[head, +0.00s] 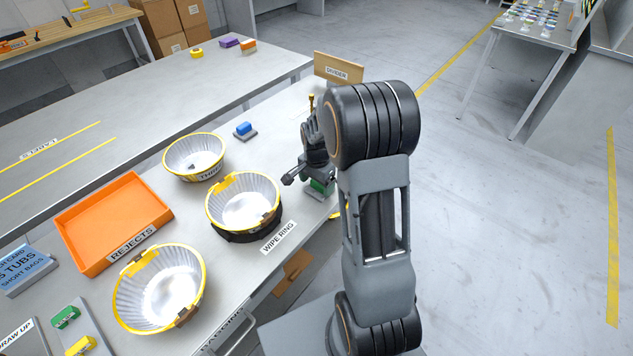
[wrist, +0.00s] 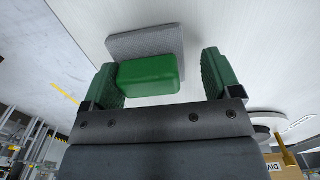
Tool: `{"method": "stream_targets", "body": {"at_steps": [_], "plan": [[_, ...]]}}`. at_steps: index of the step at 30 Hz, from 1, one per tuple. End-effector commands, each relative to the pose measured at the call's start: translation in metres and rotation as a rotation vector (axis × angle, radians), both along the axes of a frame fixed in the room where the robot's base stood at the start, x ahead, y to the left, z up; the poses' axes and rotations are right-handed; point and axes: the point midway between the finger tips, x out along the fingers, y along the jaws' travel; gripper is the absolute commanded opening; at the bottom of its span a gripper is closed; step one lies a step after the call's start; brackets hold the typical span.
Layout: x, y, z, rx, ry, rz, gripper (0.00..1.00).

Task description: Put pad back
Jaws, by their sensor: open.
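A green block-shaped pad (wrist: 150,75) sits on a grey base plate (wrist: 146,41) in the wrist view. My gripper (wrist: 163,80) is open, with one green-faced finger on each side of the pad. The pad lies closer to the left finger, with a clear gap to the right finger. Whether the left finger touches it I cannot tell. In the head view my gripper (head: 308,175) is low over the table's right edge, and the green pad (head: 321,186) shows just below it, partly hidden by the gripper and my arm.
A wipe ring tub (head: 243,204) stands left of my gripper, with a second tub (head: 194,157) behind and a third (head: 160,288) in front. A blue block (head: 243,129) sits on a small plate. An orange rejects tray (head: 113,222) is left. A divider board (head: 338,68) stands behind.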

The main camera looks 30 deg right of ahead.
Motion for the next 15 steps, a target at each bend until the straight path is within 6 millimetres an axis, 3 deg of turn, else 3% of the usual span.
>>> {"method": "stream_targets", "body": {"at_steps": [8, 15], "plan": [[0.000, 0.000, 0.009, 0.000, 0.000, 0.000, 0.85], [0.001, 0.000, 0.053, -0.001, -0.004, 0.000, 0.85]]}}
